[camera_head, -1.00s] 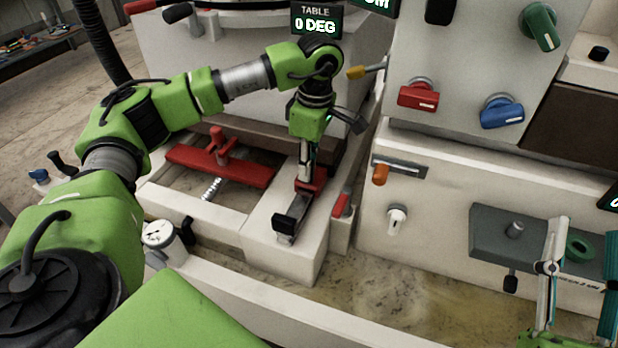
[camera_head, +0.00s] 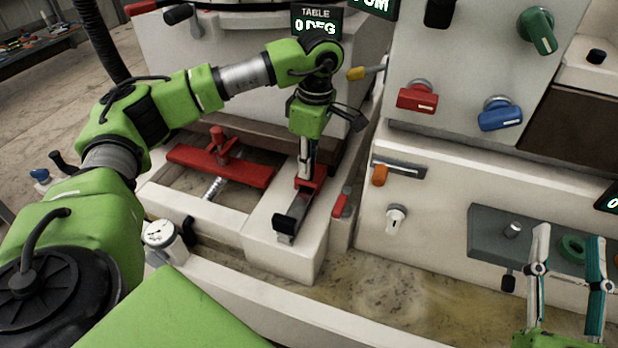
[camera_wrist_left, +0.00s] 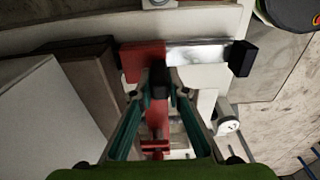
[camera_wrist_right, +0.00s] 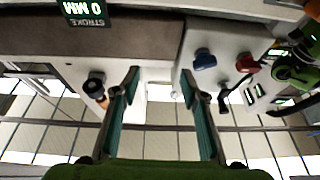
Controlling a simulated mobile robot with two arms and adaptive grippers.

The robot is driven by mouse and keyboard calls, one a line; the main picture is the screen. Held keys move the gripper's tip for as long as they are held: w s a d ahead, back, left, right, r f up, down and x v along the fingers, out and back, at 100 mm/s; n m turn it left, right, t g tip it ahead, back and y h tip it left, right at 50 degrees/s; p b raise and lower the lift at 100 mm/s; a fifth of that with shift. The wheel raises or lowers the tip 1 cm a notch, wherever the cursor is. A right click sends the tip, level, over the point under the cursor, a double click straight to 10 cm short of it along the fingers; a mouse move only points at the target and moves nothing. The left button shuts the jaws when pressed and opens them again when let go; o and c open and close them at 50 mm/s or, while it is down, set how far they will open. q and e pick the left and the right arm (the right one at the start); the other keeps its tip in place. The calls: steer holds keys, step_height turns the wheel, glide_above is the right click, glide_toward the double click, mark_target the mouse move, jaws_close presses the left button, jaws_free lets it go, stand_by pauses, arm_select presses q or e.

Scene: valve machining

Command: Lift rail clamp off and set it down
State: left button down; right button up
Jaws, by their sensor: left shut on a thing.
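The rail clamp (camera_head: 312,187) has a red body and a metal bar with a black end. It sits on the white rail block (camera_head: 275,247), with its bar pointing toward the near end; I cannot tell whether there is a gap under it. My left gripper (camera_head: 305,172) points down and is shut on the clamp's upper part. In the left wrist view the fingers (camera_wrist_left: 159,88) close on a dark piece in front of the red body (camera_wrist_left: 142,62); the bar (camera_wrist_left: 197,54) runs right. My right gripper (camera_head: 570,232) is open and empty at lower right, also in the right wrist view (camera_wrist_right: 159,75).
A red crossbar (camera_head: 222,166) with a screw spans the frame left of the rail block. A dial gauge (camera_head: 160,234) stands near the front left. A grey tray (camera_head: 484,232) with a green ring (camera_head: 574,247) lies behind my right gripper. The stained trough (camera_head: 390,300) has free room.

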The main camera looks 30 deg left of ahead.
arm_select(q)
steer(key=shift+r+p, duration=0.45)
steer(key=shift+r, duration=0.45)
steer(key=shift+r+p, duration=0.55)
steer(key=shift+p, duration=0.2)
arm_select(e)
steer(key=shift+w+d+f+g+h, duration=0.1)
steer(key=shift+d+f+g+h, duration=0.2)
steer(key=shift+f+g, duration=1.25)
steer(key=shift+w+d+f+g+h, duration=0.15)
steer(key=shift+f+g+h, duration=0.35)
steer(key=shift+f, duration=2)
steer(key=shift+w+d+f+g+h, duration=0.1)
steer(key=shift+d+f+g+h, duration=0.2)
steer(key=shift+f+g, duration=1.25)
arm_select(q)
steer(key=shift+r, duration=0.2)
arm_select(e)
steer(key=shift+s+d+f+h, duration=0.15)
steer(key=shift+s+f, duration=0.1)
steer(key=shift+f, duration=0.6)
steer(key=shift+s+f+h, duration=0.15)
steer(key=shift+s+f, duration=0.05)
steer(key=shift+f, duration=0.6)
